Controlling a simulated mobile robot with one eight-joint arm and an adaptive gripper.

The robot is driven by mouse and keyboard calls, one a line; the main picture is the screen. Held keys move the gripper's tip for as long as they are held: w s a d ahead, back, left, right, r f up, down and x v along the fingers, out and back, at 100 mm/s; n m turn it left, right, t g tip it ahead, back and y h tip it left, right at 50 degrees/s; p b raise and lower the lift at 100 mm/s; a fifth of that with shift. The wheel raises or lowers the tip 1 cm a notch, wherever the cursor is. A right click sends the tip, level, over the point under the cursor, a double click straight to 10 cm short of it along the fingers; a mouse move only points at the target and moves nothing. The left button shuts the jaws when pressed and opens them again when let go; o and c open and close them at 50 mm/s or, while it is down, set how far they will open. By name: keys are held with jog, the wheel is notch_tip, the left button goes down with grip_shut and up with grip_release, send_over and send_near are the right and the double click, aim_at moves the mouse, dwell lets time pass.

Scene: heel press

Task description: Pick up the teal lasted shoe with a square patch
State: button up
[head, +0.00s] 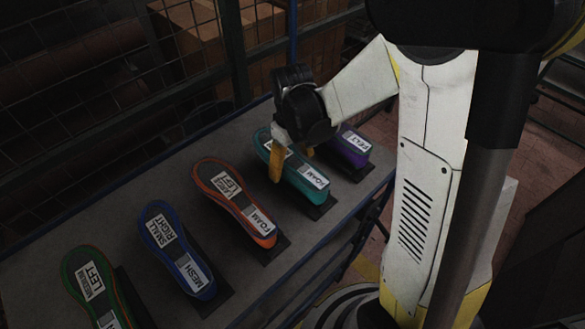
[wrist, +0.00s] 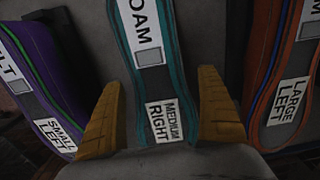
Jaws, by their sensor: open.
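The teal lasted shoe (head: 309,177) lies on the grey table between the orange and purple shoes. In the wrist view the teal shoe (wrist: 179,75) carries a label reading "OAM" with a grey square patch under it, and a second label reading "MEDIUM RIGHT". My gripper (head: 291,161) is at the teal shoe and hides part of it in the head view. In the wrist view my gripper (wrist: 159,120) is open, with one yellow finger on each side of the shoe. A gap shows between the shoe and each finger.
The orange shoe (head: 228,192) and purple shoe (head: 348,143) flank the teal one closely. A blue shoe (head: 165,235) and a green shoe (head: 88,280) stand farther left on the table (head: 130,190). A wire mesh fence (head: 110,90) runs behind the table, with cardboard boxes (head: 205,40) beyond.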

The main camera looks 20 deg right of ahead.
jog(key=c, duration=1.5)
jog(key=shift+c, duration=0.3)
jog(key=shift+r, duration=0.15)
